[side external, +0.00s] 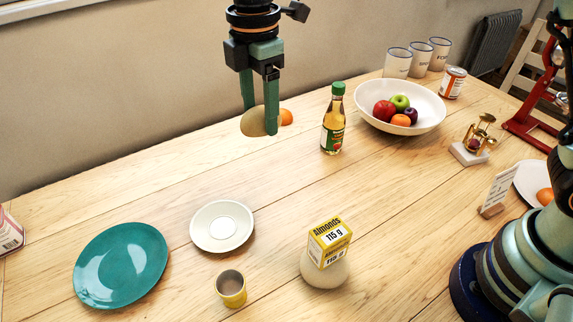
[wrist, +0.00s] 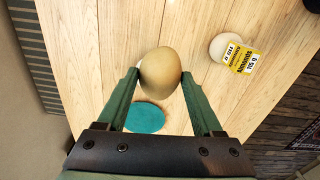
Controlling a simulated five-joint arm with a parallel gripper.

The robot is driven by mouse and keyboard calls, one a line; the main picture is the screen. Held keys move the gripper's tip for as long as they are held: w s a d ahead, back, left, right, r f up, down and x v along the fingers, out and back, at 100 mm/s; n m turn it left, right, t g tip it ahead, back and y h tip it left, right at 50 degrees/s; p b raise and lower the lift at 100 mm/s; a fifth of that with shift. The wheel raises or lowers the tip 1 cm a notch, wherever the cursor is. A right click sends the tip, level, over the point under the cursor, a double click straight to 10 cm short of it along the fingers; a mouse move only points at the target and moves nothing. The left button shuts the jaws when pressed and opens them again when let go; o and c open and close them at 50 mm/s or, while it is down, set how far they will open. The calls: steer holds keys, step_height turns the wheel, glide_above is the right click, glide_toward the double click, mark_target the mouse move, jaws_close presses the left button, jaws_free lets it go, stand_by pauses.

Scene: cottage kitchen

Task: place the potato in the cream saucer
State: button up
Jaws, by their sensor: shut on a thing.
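The potato (side external: 252,122), tan and rounded, is held between the two green fingers of my gripper (side external: 258,116), high above the table in the side view. In the wrist view the potato (wrist: 160,72) sits between the fingertips of my gripper (wrist: 160,84). The cream saucer (side external: 205,229) lies flat and empty on the table, nearer the camera than the gripper in the side view and slightly left of it. In the wrist view I cannot clearly make out the saucer; the potato blocks part of the table.
A teal plate (side external: 120,265) lies left of the saucer. A green-capped bottle (side external: 333,125), an orange fruit (side external: 286,117) and a white fruit bowl (side external: 430,120) are farther back.

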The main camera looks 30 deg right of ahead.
steer(key=m, duration=0.1)
glide_above(223, 227)
step_height(223, 227, down, 20)
steer(key=shift+f, duration=0.1)
stand_by(0.4)
steer(key=o, duration=1.4)
steer(key=shift+f, duration=0.1)
steer(key=shift+o, duration=0.2)
